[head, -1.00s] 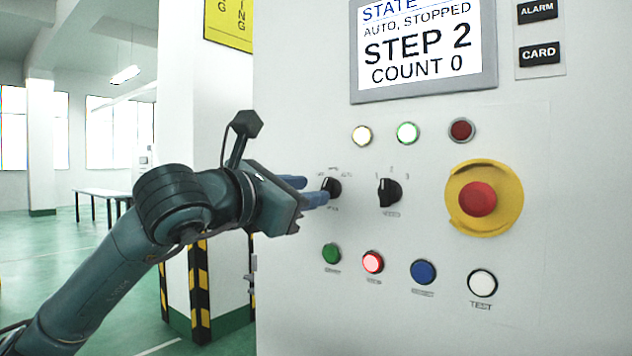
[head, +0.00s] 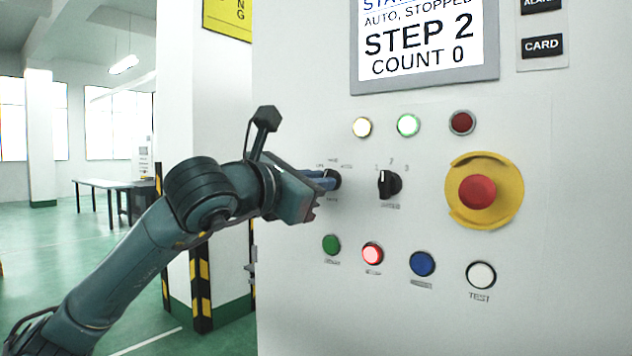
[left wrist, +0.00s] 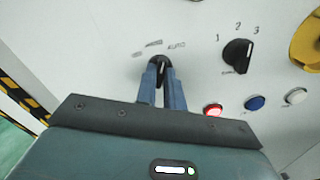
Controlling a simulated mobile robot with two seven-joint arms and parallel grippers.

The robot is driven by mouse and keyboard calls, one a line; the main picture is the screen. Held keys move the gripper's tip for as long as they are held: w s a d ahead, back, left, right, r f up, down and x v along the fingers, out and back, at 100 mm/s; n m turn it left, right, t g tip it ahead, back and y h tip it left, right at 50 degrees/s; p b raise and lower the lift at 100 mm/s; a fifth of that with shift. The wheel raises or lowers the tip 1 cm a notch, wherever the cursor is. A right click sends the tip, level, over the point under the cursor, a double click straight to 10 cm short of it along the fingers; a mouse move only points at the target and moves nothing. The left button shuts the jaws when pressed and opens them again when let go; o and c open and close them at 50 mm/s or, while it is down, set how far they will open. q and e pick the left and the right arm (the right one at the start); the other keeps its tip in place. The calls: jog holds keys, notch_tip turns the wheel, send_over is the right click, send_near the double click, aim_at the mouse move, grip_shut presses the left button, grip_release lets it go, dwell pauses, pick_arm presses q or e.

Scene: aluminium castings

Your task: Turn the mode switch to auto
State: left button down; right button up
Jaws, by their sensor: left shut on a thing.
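The mode switch (head: 334,179) is a small black knob on the white cabinet front, with small labels around it. It also shows in the left wrist view (left wrist: 159,64), with a label ending in AUTO at its upper right. My left gripper (head: 325,180) has its blue fingers shut on the knob's sides; the fingers hide part of it in the head view. In the left wrist view the fingers (left wrist: 161,78) stand on both sides of the knob. The screen (head: 424,42) reads AUTO, STOPPED, STEP 2, COUNT 0. My right gripper is in neither view.
A second black selector (head: 389,184), marked 1, 2, 3, is right of the mode switch. A red emergency button (head: 477,191) on a yellow ring is farther right. Green, red, blue and white buttons (head: 422,263) run below. Three lamps (head: 408,125) are above.

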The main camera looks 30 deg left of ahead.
pick_arm(q)
jog(key=shift+m+b, duration=0.35)
jog(key=shift+m, duration=1.75)
jog(key=c, duration=1.5)
grip_release()
jog(key=shift+s, duration=0.1)
